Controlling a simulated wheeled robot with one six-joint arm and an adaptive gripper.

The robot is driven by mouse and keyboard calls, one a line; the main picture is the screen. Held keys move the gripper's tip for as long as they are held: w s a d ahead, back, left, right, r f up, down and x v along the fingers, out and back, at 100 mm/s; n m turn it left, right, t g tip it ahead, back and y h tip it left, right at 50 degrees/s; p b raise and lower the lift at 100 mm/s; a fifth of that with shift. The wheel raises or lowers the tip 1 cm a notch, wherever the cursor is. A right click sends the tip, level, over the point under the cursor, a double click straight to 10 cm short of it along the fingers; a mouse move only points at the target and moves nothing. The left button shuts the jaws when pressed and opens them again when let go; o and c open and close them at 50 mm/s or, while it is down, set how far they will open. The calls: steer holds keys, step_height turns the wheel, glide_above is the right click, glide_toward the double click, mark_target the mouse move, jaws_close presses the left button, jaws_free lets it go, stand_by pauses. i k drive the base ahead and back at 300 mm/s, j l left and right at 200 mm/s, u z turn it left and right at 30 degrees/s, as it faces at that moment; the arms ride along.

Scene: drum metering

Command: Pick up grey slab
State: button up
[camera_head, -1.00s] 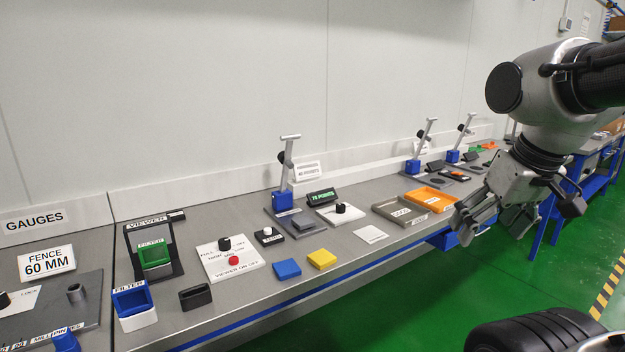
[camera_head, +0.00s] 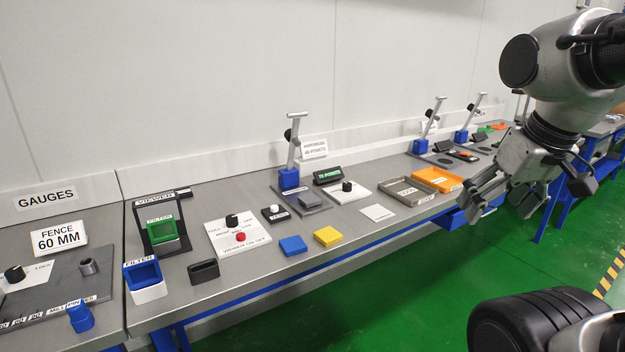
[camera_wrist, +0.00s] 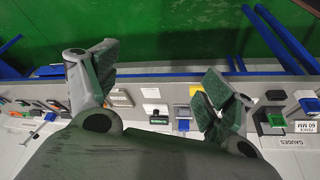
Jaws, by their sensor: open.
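A grey slab (camera_head: 310,199) lies on the dark base plate of the nearest stand with a blue block, left of a small display. A paler, thin grey-white plate (camera_head: 377,213) lies flat on the bench to its right. My gripper (camera_head: 496,208) is open and empty, over the front edge of the bench at the right, well apart from both. In the wrist view my open fingers (camera_wrist: 150,88) frame part of the bench; the pale plate (camera_wrist: 151,92) shows between them. I cannot make out the grey slab there.
A yellow block (camera_head: 327,236) and a blue block (camera_head: 293,245) lie near the front edge. A grey tray (camera_head: 396,192) and an orange tray (camera_head: 438,179) stand right of the pale plate. A white panel with knobs (camera_head: 255,236) lies left.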

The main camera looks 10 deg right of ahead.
mark_target(311, 199)
steer(key=i+l+u, duration=0.2)
steer(key=i+u, duration=0.2)
steer(key=i+l+u, duration=0.4)
steer(key=i+j, duration=0.05)
steer(key=i, duration=0.05)
